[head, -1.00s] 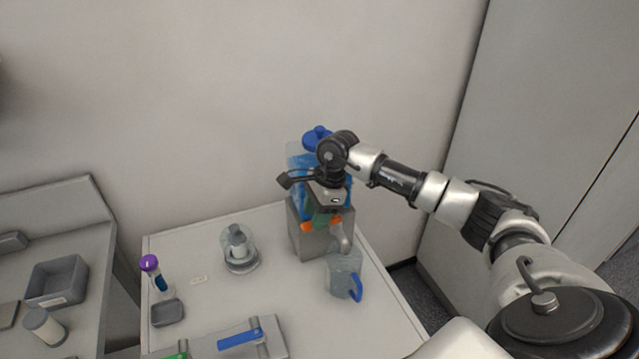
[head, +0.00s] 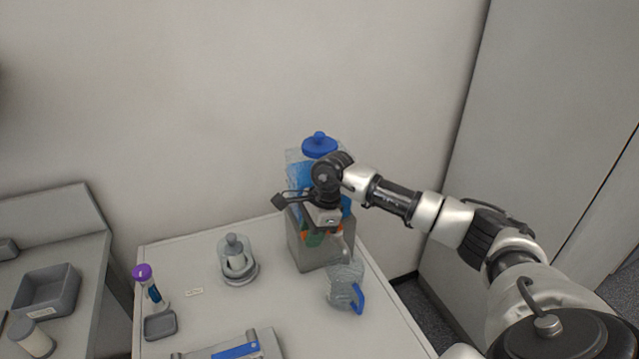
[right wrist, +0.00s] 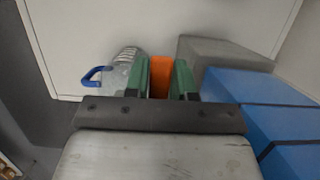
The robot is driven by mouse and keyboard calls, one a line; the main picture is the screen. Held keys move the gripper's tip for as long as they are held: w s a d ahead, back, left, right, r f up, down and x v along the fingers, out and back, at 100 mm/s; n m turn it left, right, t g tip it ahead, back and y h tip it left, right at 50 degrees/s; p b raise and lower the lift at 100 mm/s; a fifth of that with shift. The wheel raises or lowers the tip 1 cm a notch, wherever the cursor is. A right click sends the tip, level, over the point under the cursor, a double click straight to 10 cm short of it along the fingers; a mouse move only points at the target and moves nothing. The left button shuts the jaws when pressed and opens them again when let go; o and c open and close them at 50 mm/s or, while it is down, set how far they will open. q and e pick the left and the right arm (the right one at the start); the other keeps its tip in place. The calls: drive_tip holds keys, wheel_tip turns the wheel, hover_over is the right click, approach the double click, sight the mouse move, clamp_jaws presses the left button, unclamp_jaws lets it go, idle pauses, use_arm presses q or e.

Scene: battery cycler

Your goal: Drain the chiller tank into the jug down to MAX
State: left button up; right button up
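The chiller tank (head: 301,172) is a clear box with blue liquid and a blue cap (head: 319,144), on a grey base (head: 307,256). My right arm hides part of it. A clear jug (head: 341,283) with a blue handle (head: 358,298) stands below the front of the base; it also shows in the right wrist view (right wrist: 121,70). My right gripper (head: 318,238) is at the front of the base. In the right wrist view its green fingers (right wrist: 161,80) close on both sides of an orange tap handle (right wrist: 160,75). The MAX mark is not readable. My left gripper is out of view.
A glass vessel (head: 238,262), a purple-capped tube (head: 147,283) and a small grey tray (head: 160,326) stand left on the white table (head: 205,273). A plate with a blue handle (head: 235,351) lies at the front. A grey bin (head: 45,289) is on the left bench.

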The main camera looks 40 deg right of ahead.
drive_tip(key=s+n+b, duration=0.1)
drive_tip(key=n, duration=0.1)
drive_tip(key=s+n+g+b, duration=0.1)
drive_tip(key=n, duration=0.1)
drive_tip(key=s+n+g+b, duration=0.1)
drive_tip(key=n+b, duration=0.1)
drive_tip(key=shift+s+d+n, duration=0.1)
drive_tip(key=shift+s+n, duration=0.1)
drive_tip(key=shift+n, duration=0.1)
drive_tip(key=n+b, duration=0.1)
drive_tip(key=s+d+n+b, duration=0.1)
drive_tip(key=n+b, duration=0.1)
drive_tip(key=shift+s+f+g+h, duration=0.2)
drive_tip(key=shift+f+g+h, duration=0.1)
drive_tip(key=shift+f+g, duration=0.1)
drive_tip(key=n, duration=0.2)
drive_tip(key=s+b, duration=0.1)
drive_tip(key=shift+d+r+n+g+h, duration=0.25)
drive_tip(key=shift+r+n+g+h, duration=0.05)
drive_tip(key=shift+r+n, duration=0.1)
